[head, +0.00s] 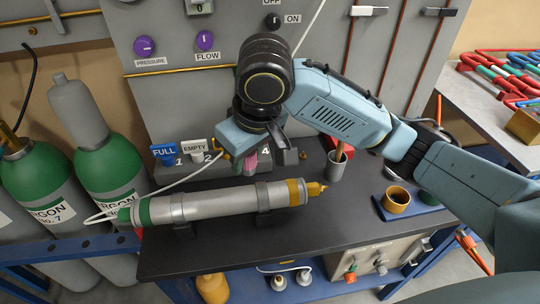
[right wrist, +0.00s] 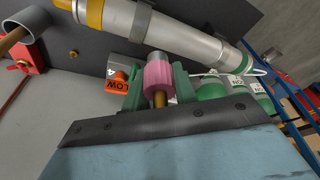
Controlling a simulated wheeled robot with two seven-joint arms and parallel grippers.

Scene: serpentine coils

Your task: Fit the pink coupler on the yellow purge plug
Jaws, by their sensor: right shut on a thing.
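The pink coupler (head: 250,162) is in my right gripper (head: 249,159), near the number 4 of the rack behind the long silver cylinder. In the right wrist view the coupler (right wrist: 159,78) sits between the two green fingers (right wrist: 159,86), with a grey end and a brass-coloured stem. The jaws are shut on it. The yellow plug (head: 314,188) that shows is the pointed tip at the cylinder's right end, beside a yellow band. The coupler is apart from it, to its left and farther back. My left gripper is not in view.
The silver cylinder (head: 225,205) lies in clamps on the dark bench (head: 350,225). FULL (head: 163,152) and EMPTY (head: 195,147) tags stand on the rack. A brown cup (head: 397,199) and a holder with a rod (head: 337,162) stand right. Green-topped gas bottles (head: 112,160) stand left.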

